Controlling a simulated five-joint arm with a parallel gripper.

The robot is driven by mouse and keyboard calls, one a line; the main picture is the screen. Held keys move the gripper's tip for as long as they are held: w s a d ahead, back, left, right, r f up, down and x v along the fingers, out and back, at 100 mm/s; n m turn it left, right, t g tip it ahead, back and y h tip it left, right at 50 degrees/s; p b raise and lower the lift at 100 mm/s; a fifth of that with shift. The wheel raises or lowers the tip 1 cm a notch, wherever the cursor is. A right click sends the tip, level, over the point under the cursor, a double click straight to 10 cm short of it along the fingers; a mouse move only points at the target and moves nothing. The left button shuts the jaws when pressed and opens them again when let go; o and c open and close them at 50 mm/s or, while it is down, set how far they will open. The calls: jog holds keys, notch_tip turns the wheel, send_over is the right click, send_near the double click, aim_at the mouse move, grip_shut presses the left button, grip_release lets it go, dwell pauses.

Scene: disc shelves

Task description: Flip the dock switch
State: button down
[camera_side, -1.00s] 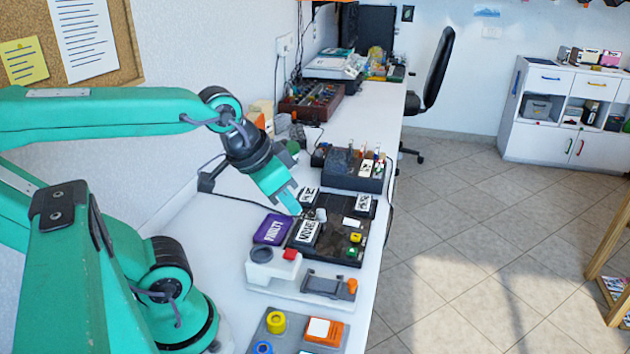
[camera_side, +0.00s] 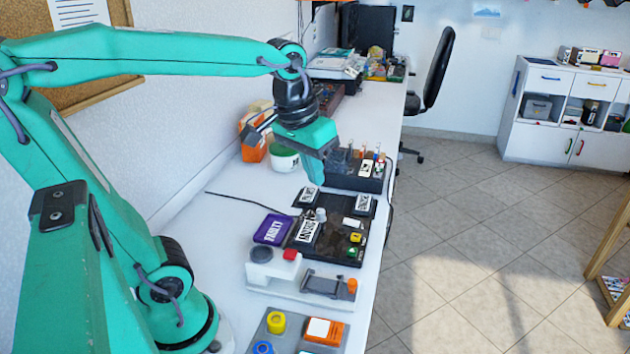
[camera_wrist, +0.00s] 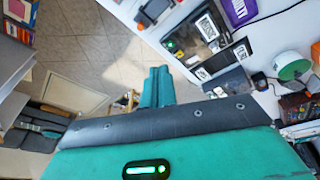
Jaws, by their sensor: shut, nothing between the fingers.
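My gripper (camera_side: 316,172) is shut and empty. It points down above the back edge of a black board (camera_side: 338,248), apart from it. In the wrist view its closed fingers (camera_wrist: 157,86) show against the floor. The board carries white printed cards, a grey knob (camera_side: 321,214), a yellow button (camera_side: 355,238) and a green button (camera_side: 350,252). Behind it stands a dark box (camera_side: 342,182) with several small upright toggles, partly hidden by my gripper. In front is a white unit (camera_side: 290,287) with a red button (camera_side: 291,255) and an orange knob (camera_side: 352,285). I cannot tell which part is the dock switch.
A green-topped white tub (camera_side: 284,157) and an orange box (camera_side: 252,148) stand near the wall. A grey tray (camera_side: 290,337) with coloured parts is at the front. White table (camera_side: 224,222) is clear at left.

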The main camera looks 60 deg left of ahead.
jog(key=w+a+n+g, duration=0.3)
jog(key=w, duration=0.5)
jog(key=n+g+h, duration=0.3)
jog(key=n+g, duration=0.5)
jog(key=n, duration=0.1)
send_over(351, 220)
notch_tip(351, 220, down, 15)
jog(key=shift+w+d, duration=0.35)
jog(key=shift+w, duration=0.1)
jog(key=shift+s+a+f, duration=0.15)
jog(key=shift+f, duration=1.3)
jog(key=shift+s+a+f, duration=0.15)
jog(key=shift+f, duration=1.3)
jog(key=shift+s+a+f, duration=0.15)
jog(key=shift+f, duration=1.3)
